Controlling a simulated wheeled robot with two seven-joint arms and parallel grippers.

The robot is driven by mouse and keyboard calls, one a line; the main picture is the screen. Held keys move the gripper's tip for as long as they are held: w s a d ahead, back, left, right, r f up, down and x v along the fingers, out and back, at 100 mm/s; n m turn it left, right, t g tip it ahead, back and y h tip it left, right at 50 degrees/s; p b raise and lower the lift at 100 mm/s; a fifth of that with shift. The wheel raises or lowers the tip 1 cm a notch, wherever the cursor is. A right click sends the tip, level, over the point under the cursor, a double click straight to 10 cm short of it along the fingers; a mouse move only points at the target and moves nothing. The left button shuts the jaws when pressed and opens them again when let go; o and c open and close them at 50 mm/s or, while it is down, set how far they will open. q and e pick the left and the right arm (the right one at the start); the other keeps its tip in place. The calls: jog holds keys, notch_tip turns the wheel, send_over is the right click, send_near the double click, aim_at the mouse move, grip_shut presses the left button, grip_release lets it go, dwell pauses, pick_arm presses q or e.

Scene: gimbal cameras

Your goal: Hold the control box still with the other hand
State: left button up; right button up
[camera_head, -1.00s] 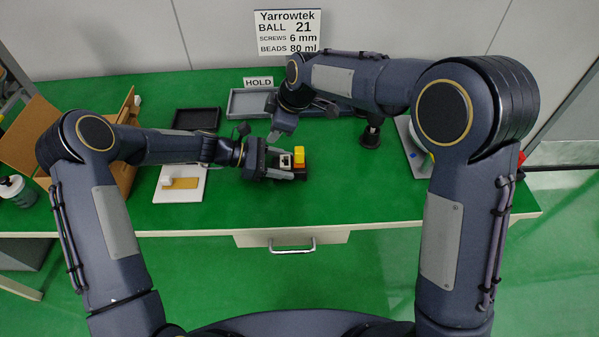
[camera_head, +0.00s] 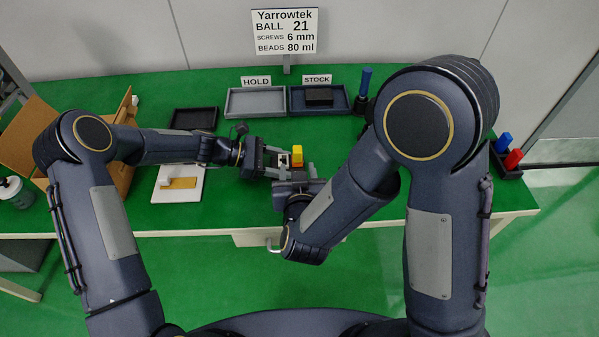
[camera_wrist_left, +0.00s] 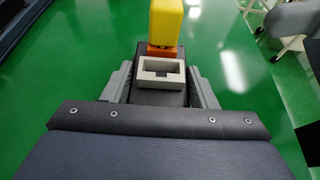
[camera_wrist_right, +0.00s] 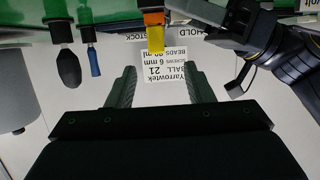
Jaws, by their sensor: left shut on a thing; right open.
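The control box, a dark block, shows in the left wrist view (camera_wrist_left: 158,98) between the fingers of my left gripper (camera_wrist_left: 160,80). A pale grey square frame sits on its top, with an orange base and a tall yellow lever (camera_wrist_left: 165,20) at its far end. In the head view my left gripper (camera_head: 281,162) is shut on the box from the left. My right gripper (camera_head: 296,170) is on the near side of the box, open. In the right wrist view its fingers (camera_wrist_right: 162,78) are apart, and the yellow lever (camera_wrist_right: 155,38) shows beyond them. My right gripper hides much of the box.
Behind are a grey HOLD tray (camera_head: 255,113), a STOCK tray (camera_head: 343,108) with a dark block, and an empty black tray (camera_head: 195,131). A white board (camera_head: 160,192) and open cardboard box (camera_head: 22,150) lie left. Blue and red pegs (camera_head: 513,159) stand right.

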aim_at(297, 147)
jog(key=x, duration=1.1)
jog(key=shift+w+d, duration=0.2)
jog(key=shift+d, duration=0.1)
jog(key=shift+c, duration=0.2)
grip_shut()
